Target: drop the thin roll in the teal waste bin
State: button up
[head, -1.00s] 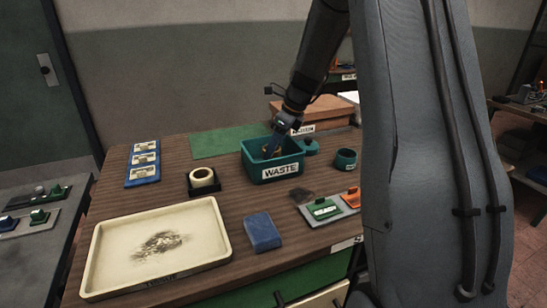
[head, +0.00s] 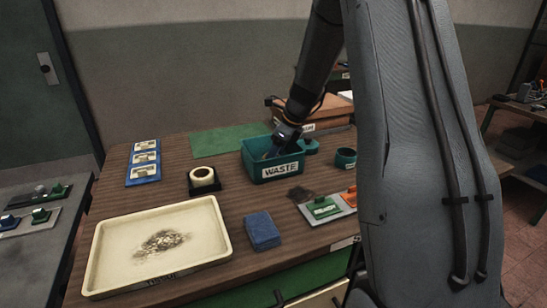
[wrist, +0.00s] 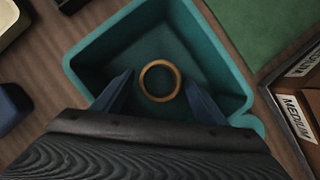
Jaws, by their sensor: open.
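The teal waste bin (head: 277,172) with its WASTE label stands on the brown table, and in the wrist view (wrist: 91,57) I look down into it. The thin roll (wrist: 159,97) is a narrow tan ring inside the bin's outline, apart from both fingers; it seems to lie on the bin floor. In the head view the bin wall and my gripper hide it. My gripper (head: 277,149) is over the bin's opening, fingers pointing down. In the wrist view my gripper (wrist: 160,98) has its blue fingers spread wide, empty, one on either side of the ring.
A thicker cream roll (head: 202,177) sits in a black holder left of the bin. A cream tray (head: 92,263), a blue block (head: 262,230), a teal round container (head: 346,158) and a green mat (head: 222,140) are around it. Boxes (head: 318,112) stand behind.

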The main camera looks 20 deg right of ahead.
jog(key=b+v, duration=0.2)
jog(key=v, duration=1)
jog(key=shift+r, duration=0.15)
